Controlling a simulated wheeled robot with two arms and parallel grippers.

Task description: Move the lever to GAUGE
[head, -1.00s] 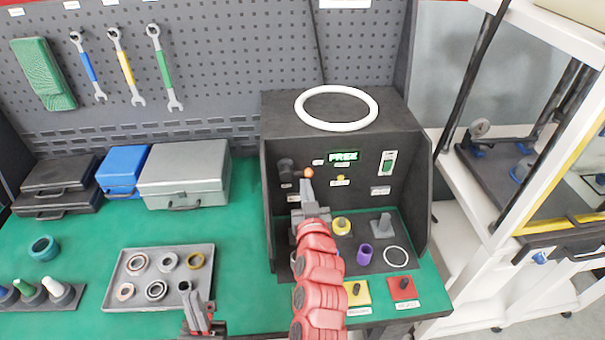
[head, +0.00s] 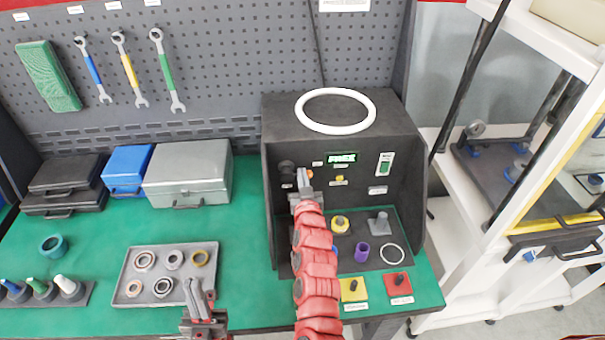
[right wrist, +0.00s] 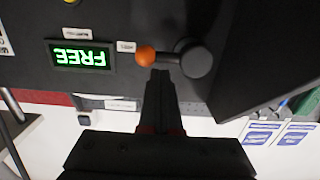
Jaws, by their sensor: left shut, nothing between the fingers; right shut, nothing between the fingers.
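The lever has an orange knob (head: 309,174) and a round dark hub (head: 287,168) on the back panel of the dark test box (head: 345,122). In the right wrist view the orange knob (right wrist: 146,56) and dark hub (right wrist: 193,58) lie side by side, joined by a short grey stem. My right gripper (head: 303,180) is shut and empty, its fingertips close to the knob; the right wrist view shows the tips (right wrist: 160,74) beside the stem. Contact cannot be told. The lit green display (right wrist: 82,56) reads FREE, upside down there. My left gripper (head: 198,292) is shut and empty over the parts tray.
The parts tray (head: 127,279) holds several rings. Yellow (head: 353,289) and red (head: 397,284) switches sit in front. A white ring (head: 336,125) lies on top.

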